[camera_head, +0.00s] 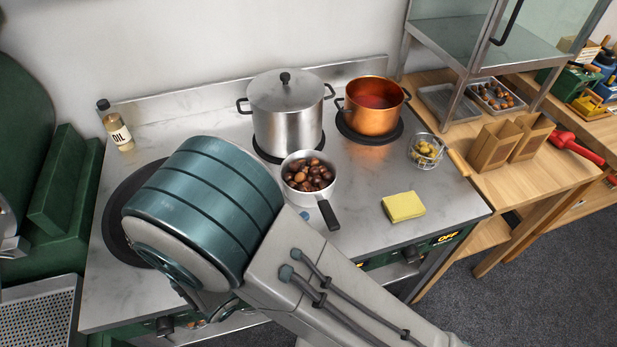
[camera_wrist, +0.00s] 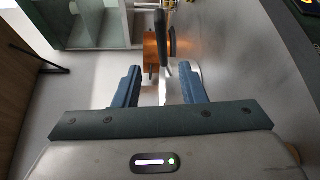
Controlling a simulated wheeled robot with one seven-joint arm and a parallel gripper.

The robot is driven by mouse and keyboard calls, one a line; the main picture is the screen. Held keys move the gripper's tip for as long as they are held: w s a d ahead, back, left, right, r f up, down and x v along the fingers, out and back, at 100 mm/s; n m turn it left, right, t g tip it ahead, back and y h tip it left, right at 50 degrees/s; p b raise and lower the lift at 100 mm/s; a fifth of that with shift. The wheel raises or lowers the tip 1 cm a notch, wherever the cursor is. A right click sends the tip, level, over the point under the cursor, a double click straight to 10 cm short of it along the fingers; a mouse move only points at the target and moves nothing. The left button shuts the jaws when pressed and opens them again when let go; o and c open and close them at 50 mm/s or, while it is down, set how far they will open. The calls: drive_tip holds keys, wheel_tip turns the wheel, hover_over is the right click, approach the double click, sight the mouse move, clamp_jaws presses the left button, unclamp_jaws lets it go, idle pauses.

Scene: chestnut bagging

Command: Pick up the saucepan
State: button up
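The saucepan (camera_head: 297,199) is a small light-metal pan filled with brown chestnuts (camera_head: 309,174). It stands on the counter in front of the large lidded pot, and its black handle (camera_head: 328,214) points toward the front right. My arm's teal joint is just left of the pan in the head view and hides my gripper there. In the wrist view my gripper (camera_wrist: 161,88) is open, its two blue fingers well apart. A dark bar, which looks like the saucepan's handle (camera_wrist: 163,45), shows between and beyond the fingers. I see no contact with it.
A steel lidded pot (camera_head: 287,120) stands behind the saucepan, and a copper pot (camera_head: 372,110) is at its back right. A yellow sponge (camera_head: 404,206) and a wire basket (camera_head: 425,152) are to the right. An oil bottle (camera_head: 118,128) stands at the back left.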

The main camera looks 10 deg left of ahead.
sight(321, 212)
drive_tip(key=p+x, duration=0.1)
drive_tip(key=x, duration=0.4)
drive_tip(key=shift+w+d, duration=0.1)
drive_tip(key=x, duration=0.1)
drive_tip(key=p+x, duration=0.1)
drive_tip(key=x, duration=0.1)
drive_tip(key=p+x, duration=0.1)
drive_tip(key=x, duration=0.1)
drive_tip(key=shift+f, duration=0.25)
drive_tip(key=shift+a+r, duration=0.1)
drive_tip(key=shift+a, duration=0.15)
clamp_jaws()
